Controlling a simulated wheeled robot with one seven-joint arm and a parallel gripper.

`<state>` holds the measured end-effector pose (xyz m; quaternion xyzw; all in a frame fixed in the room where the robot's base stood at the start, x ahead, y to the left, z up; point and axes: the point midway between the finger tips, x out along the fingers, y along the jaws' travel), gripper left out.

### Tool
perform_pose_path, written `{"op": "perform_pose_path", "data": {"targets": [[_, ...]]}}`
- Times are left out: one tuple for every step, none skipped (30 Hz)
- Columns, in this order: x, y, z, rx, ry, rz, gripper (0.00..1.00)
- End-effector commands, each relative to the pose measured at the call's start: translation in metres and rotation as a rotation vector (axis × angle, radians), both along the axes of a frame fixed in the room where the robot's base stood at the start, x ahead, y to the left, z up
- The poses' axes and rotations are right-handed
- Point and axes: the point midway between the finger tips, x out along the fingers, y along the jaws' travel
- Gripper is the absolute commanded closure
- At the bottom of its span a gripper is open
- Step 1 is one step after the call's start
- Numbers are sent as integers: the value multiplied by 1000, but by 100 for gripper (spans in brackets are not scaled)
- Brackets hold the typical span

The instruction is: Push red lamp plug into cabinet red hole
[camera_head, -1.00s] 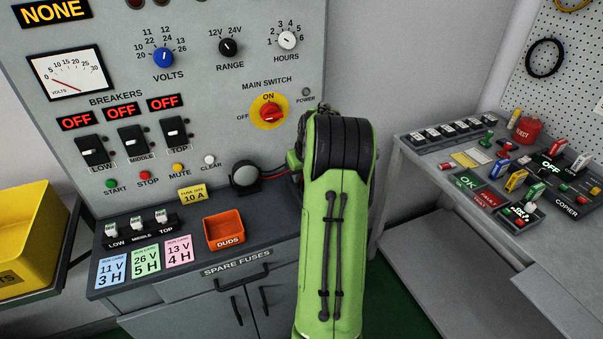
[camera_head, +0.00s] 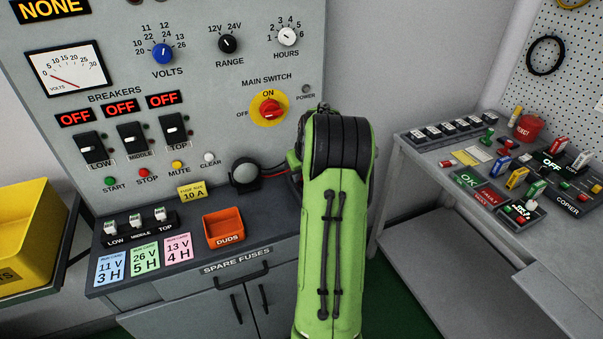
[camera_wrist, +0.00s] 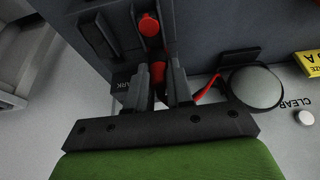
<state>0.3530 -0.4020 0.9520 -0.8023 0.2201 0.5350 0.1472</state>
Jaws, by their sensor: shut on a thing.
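My gripper (camera_wrist: 159,88) is shut on the red plug (camera_wrist: 159,70) in the wrist view. The plug is a small red cylinder, mostly covered by the two dark fingers. A red lead (camera_wrist: 207,89) runs from near the fingers towards the round lamp (camera_wrist: 255,87). In the head view the lamp (camera_head: 245,174) sits at the foot of the grey cabinet panel (camera_head: 215,110), with red and black leads going behind my green arm. My arm hides the gripper and plug there.
A red round knob (camera_wrist: 149,24) on a dark part lies just beyond the fingers in the wrist view. The orange DUDS tray (camera_head: 224,231) and several small fuses and cards occupy the ledge. A crowded side bench (camera_head: 440,165) stands right, a yellow bin (camera_head: 30,240) left.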

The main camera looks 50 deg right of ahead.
Motion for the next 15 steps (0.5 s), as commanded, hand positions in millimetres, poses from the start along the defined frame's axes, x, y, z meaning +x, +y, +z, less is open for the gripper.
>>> {"op": "perform_pose_path", "data": {"targets": [[0,0,-2,0,0,0,98],[0,0,-3,0,0,0,98],[0,0,-3,0,0,0,98],[0,0,-4,0,0,0,98],[0,0,-5,0,0,0,98],[0,0,-6,0,0,0,98],[0,0,-6,0,0,0,98],[0,0,-7,0,0,0,98],[0,0,-7,0,0,0,98],[0,0,-7,0,0,0,98],[0,0,-7,0,0,0,98],[0,0,-6,0,0,0,98],[0,0,-6,0,0,0,98],[0,0,-6,0,0,0,98],[0,0,-6,0,0,0,98]]}}
